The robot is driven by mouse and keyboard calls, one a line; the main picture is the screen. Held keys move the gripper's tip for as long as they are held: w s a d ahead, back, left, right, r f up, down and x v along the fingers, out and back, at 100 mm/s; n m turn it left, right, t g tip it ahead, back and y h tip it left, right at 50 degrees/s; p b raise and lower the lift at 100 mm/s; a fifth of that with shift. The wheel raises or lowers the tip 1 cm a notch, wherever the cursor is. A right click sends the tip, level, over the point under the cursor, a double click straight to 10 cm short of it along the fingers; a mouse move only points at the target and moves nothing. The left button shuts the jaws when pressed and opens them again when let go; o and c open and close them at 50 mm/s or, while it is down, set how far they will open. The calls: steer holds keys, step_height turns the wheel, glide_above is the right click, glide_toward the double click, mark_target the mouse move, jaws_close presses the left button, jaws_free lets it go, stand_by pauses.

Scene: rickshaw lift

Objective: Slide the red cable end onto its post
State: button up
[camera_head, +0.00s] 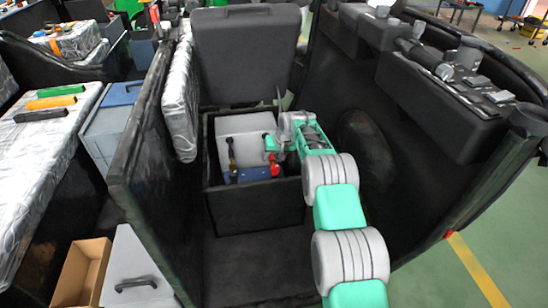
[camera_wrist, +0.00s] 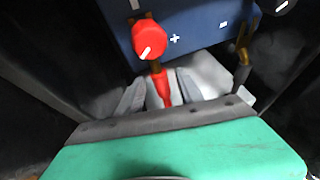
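A battery (camera_head: 250,174) with a blue front sits in a black open box. In the wrist view its blue face (camera_wrist: 205,28) has plus and minus marks. A red round post (camera_wrist: 150,40) with a white line stands by the plus mark. The red cable end (camera_wrist: 163,88) has a red sleeve and a brass tip (camera_wrist: 157,66), which shows just below the red post; whether they touch I cannot tell. My gripper (camera_wrist: 162,92) has its fingers on both sides of the red sleeve and appears shut on it. My gripper (camera_head: 272,144) reaches into the box from the right.
A black cable end (camera_wrist: 241,76) with a brass tip lies to the right, near a black round post (camera_wrist: 279,5). The box walls (camera_head: 255,212) stand close around the battery. A raised dark lid or seat (camera_head: 246,55) stands behind, and a dark side panel (camera_head: 140,170) at left.

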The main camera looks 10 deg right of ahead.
steer(key=shift+r, duration=0.35)
steer(key=p+v, duration=0.1)
steer(key=v, duration=0.6)
steer(key=shift+s+r, duration=0.1)
steer(key=shift+s, duration=0.05)
